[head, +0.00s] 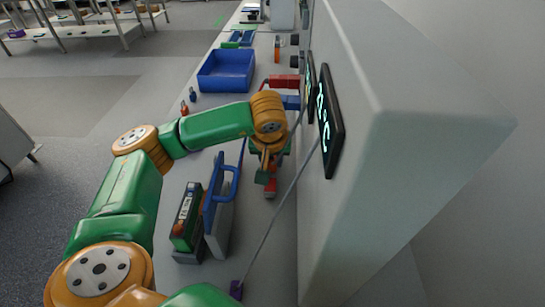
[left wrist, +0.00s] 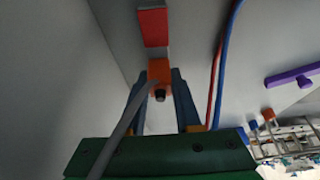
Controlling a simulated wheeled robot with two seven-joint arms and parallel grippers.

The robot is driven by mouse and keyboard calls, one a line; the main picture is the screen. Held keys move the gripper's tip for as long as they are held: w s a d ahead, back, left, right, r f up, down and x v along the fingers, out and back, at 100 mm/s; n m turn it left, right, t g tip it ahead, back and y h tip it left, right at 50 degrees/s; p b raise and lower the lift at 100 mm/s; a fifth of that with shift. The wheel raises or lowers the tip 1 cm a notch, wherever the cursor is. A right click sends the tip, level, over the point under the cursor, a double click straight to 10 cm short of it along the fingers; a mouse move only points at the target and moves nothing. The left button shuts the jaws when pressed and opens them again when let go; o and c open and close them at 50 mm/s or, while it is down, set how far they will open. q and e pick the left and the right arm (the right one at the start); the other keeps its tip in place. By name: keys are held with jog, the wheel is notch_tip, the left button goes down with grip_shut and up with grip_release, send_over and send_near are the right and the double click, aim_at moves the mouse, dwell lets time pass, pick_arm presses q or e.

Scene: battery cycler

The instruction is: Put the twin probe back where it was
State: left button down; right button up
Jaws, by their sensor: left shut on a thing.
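My left gripper (head: 264,178) is over the bench, close to the cycler's front. In the left wrist view its two blue-grey fingers (left wrist: 160,98) are shut on an orange piece with a dark round end (left wrist: 159,72), which appears to be the twin probe. A grey cable (left wrist: 122,128) runs down from near it. A red block (left wrist: 153,27) shows just beyond the orange piece; whether they touch is unclear. In the head view the gripper mostly hides the held piece, and a red part (head: 270,189) shows just below the fingers. My right gripper is not in view.
The cycler's tall grey housing (head: 350,60) bounds the bench on the right. A green pack (head: 187,218) and a blue-handled panel (head: 217,215) stand left of the gripper. A blue bin (head: 227,72) lies farther back. A grey cable slants down to a purple piece (head: 237,289).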

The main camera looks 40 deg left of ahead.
pick_arm(q)
jog(key=shift+w+d, duration=0.1)
jog(key=shift+d, duration=0.05)
jog(key=shift+f+b, duration=0.25)
jog(key=shift+b, duration=0.1)
jog(key=c, duration=0.6)
grip_release()
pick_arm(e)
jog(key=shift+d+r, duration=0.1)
